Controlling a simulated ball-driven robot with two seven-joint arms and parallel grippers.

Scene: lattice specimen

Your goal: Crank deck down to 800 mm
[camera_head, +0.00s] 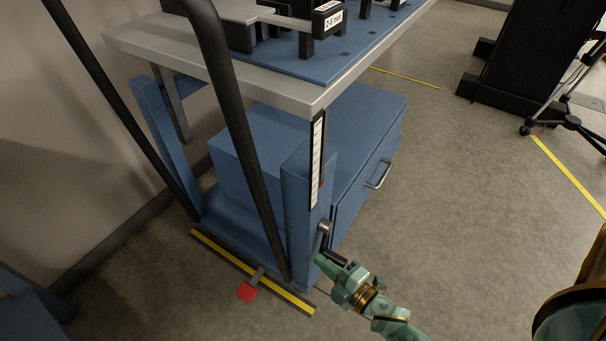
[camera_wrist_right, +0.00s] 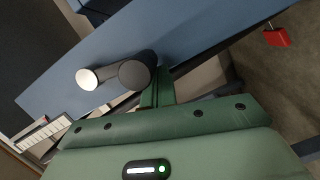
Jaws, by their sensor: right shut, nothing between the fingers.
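The deck (camera_head: 215,77) is a grey slab on blue legs, seen in the head view. A white scale strip (camera_head: 316,165) with a small red mark runs down the near leg (camera_head: 297,215); its figures are too small to read. The crank's metal hub (camera_head: 325,228) sticks out of that leg, with a dark grip (camera_head: 336,257) below it. The right wrist view shows the pale round hub end (camera_wrist_right: 87,79) beside the dark round grip end (camera_wrist_right: 133,75). My right gripper (camera_head: 325,265) is shut and empty, close beside the grip; contact cannot be told. My left gripper is out of view.
A red pedal (camera_head: 247,292) sticks out over the floor beside a yellow strip (camera_head: 250,268). A blue drawer cabinet (camera_head: 365,180) with a metal handle stands under the deck. Dark push bars (camera_head: 245,130) rise at the near end.

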